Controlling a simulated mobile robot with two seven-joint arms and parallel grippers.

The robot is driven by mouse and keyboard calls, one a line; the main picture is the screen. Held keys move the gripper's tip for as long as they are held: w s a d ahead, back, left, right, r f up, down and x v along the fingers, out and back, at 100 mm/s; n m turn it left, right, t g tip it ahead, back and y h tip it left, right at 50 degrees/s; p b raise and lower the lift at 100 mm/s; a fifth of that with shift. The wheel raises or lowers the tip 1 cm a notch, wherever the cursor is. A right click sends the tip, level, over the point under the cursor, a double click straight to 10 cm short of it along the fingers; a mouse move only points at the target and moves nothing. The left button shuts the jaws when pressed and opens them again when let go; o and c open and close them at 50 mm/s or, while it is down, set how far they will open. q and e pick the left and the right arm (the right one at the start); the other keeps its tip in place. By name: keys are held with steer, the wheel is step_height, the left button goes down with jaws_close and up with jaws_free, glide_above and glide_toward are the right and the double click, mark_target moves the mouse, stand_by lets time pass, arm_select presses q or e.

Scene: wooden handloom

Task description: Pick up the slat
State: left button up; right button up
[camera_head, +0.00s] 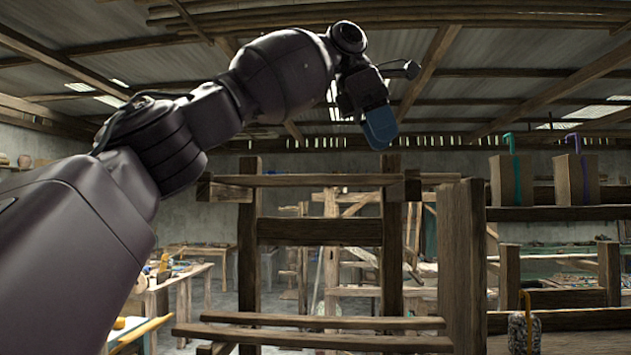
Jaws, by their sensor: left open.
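My left arm reaches in from the left and up across the view. My left gripper (380,127), with a blue tip, is high in front of the loom, above its top crossbar; it is open and I see nothing in it. The wooden handloom (247,260) stands in the middle. Two long, thin wooden pieces, an upper slat (320,321) and a lower slat (310,338), run across its lower front, well below the gripper. I cannot tell which piece is the task's slat. My right gripper is out of view.
A thick post (463,260) stands at the loom's right. Beams at right carry two brown blocks (511,180) with green and purple hooked strips. A patterned jar-like object (523,333) is at lower right. Cluttered workbenches (180,280) stand behind at left.

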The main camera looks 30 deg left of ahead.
arm_select(q)
steer(key=shift+d+f, duration=0.25)
steer(key=shift+f, duration=0.3)
steer(key=shift+x, duration=2.45)
steer(key=shift+a, duration=0.1)
steer(key=c, duration=1)
steer(key=shift+c, duration=0.2)
